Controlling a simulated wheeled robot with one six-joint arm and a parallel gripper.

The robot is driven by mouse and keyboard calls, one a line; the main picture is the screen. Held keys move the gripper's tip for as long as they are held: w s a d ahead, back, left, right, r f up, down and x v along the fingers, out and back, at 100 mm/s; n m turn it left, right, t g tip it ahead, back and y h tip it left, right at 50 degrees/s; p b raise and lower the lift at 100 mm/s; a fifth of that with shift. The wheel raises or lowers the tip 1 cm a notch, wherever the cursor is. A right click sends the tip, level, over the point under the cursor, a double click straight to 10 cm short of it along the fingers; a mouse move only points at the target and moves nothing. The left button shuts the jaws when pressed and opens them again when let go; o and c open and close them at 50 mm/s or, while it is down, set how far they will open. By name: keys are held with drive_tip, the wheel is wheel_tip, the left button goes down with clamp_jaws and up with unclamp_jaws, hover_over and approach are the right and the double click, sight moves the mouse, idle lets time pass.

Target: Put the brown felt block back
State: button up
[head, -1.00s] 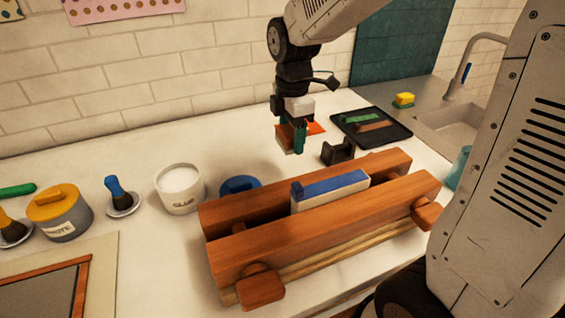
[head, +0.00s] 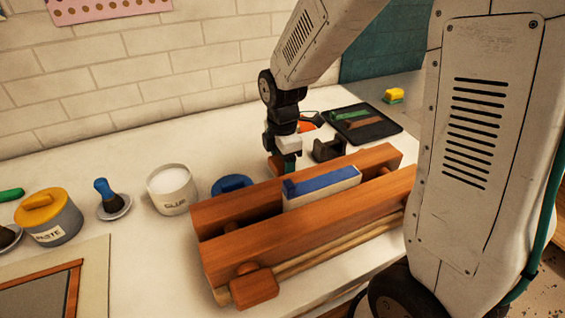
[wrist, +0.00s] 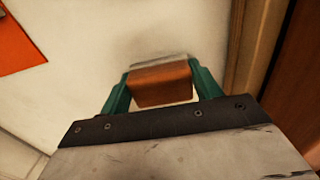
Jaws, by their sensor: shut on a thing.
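The brown felt block (wrist: 160,85) is clasped between the two green fingers of my gripper (wrist: 160,76) in the wrist view. It has a brown body with a pale layer along its far edge. In the head view my gripper (head: 285,164) is low over the counter, just behind the wooden press. The block (head: 274,166) shows there only as a small brown patch, its lower part hidden by the press. I cannot tell whether it touches the counter.
The wooden press (head: 300,226) holds a blue-topped white block (head: 321,188). A black holder (head: 330,149) and dark tray (head: 378,133) stand to the right, an orange sheet (wrist: 18,45) beyond. A blue lid (head: 232,184) and glue pot (head: 172,192) are left.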

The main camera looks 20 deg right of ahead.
drive_tip(key=o, duration=1)
drive_tip(key=shift+f, duration=0.1)
drive_tip(key=shift+c, duration=0.2)
wheel_tip(320, 180, up, 12)
drive_tip(key=s+d+r+m, duration=0.1)
drive_tip(key=s+m, duration=0.4)
drive_tip(key=s, duration=0.2)
drive_tip(key=s+r+m, duration=0.2)
drive_tip(key=s+m, duration=0.4)
drive_tip(key=s, duration=0.1)
drive_tip(key=s+d+r+m+t, duration=0.1)
drive_tip(key=s+m, duration=0.5)
drive_tip(key=s, duration=0.2)
drive_tip(key=shift+s+d+r, duration=0.1)
drive_tip(key=shift+d+r, duration=0.25)
drive_tip(key=shift+r, duration=0.05)
drive_tip(key=shift+s+f+m, duration=0.1)
drive_tip(key=shift+s+m, duration=0.3)
drive_tip(key=shift+m, duration=0.1)
